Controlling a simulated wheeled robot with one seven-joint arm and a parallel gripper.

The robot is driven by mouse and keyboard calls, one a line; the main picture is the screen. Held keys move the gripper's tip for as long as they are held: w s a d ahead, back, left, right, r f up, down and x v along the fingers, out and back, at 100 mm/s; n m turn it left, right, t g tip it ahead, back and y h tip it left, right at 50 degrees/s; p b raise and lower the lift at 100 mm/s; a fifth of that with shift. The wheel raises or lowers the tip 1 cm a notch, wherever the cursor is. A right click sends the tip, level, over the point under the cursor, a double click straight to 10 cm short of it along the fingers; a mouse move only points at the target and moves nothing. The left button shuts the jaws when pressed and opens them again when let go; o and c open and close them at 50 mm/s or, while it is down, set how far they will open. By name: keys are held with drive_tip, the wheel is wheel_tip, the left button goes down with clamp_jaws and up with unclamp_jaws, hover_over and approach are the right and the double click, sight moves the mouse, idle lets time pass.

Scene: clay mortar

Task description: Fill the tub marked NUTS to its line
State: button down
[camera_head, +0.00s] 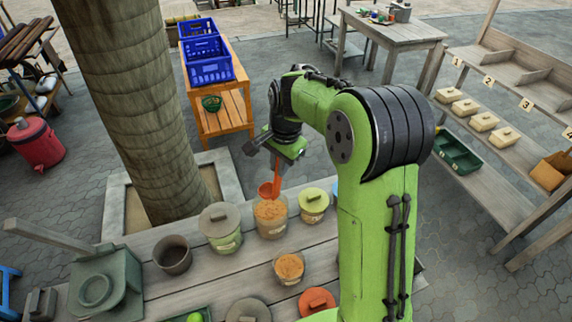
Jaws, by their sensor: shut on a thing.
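My gripper (281,157) is shut on the handle of an orange scoop (270,189). The scoop hangs at the mouth of a clear tub (271,222) with orange-brown contents. I cannot tell whether the scoop touches the contents. A smaller open tub (289,267) with similar contents stands in front of it on the bench. Lidded tubs stand either side: one with a grey lid (220,219) at left, one with a yellow-green lid (314,195) at right. The labels are too small to read, so I cannot tell which tub is marked NUTS. No fill line is visible.
A dark empty pot (173,254) and a grey-green device (104,285) stand at the bench's left. An orange lid (317,300) and a grey lid (248,311) are at the front. A thick trunk (133,100) rises behind the bench. My arm hides the bench's right side.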

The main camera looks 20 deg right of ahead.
wheel_tip(320, 180, down, 11)
drive_tip(key=b, duration=0.8)
drive_tip(key=shift+w, duration=0.15)
wheel_tip(320, 180, up, 10)
drive_tip(key=p, duration=0.9)
drive_tip(key=shift+r, duration=0.2)
drive_tip(key=shift+s+f, duration=0.1)
drive_tip(key=shift+s, duration=0.15)
